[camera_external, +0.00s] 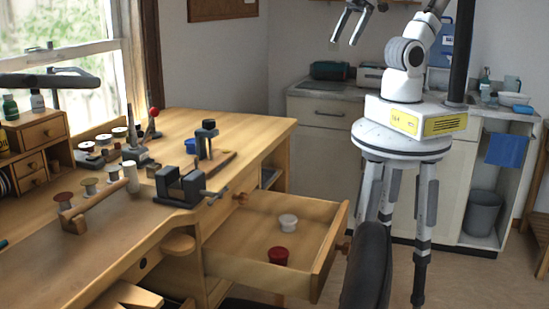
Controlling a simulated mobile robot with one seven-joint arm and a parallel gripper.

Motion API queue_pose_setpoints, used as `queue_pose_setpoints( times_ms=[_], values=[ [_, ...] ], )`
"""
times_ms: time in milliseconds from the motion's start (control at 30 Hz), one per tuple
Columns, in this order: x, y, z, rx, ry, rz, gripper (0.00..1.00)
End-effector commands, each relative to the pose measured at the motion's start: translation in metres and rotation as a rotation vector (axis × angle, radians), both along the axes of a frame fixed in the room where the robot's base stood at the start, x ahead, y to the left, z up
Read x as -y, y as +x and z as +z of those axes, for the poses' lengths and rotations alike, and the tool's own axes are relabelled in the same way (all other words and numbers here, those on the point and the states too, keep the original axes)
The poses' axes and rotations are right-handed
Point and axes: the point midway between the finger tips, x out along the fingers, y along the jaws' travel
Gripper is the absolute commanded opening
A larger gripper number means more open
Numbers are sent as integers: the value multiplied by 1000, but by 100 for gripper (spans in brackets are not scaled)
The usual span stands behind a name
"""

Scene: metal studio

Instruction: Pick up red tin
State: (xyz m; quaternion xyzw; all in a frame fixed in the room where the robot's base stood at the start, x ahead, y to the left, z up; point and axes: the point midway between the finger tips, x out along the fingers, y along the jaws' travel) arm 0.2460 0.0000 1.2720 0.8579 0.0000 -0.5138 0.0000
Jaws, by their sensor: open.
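A small red tin (277,257) sits in the open wooden drawer (240,262) of the workbench, near the drawer's front side. My gripper (347,28) is at the top of the picture, high above and to the right of the drawer. Its two fingers are spread apart and empty, pointing down. It is well away from the red tin and touches nothing.
The workbench (245,135) holds a dark vise (180,187), a blue-and-black tool (205,140) and several spools. A dark chair back (367,268) stands right of the drawer. The space above the drawer is clear.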

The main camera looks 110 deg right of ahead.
Motion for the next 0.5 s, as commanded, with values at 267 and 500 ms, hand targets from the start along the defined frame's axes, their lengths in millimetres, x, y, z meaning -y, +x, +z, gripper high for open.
queue_pose_setpoints(
  times_ms=[267, 500],
  values=[
    [0, 22, -17, 23, -12, 10, 100],
    [-6, 102, -74, 129, -53, 66, 100]
  ],
)
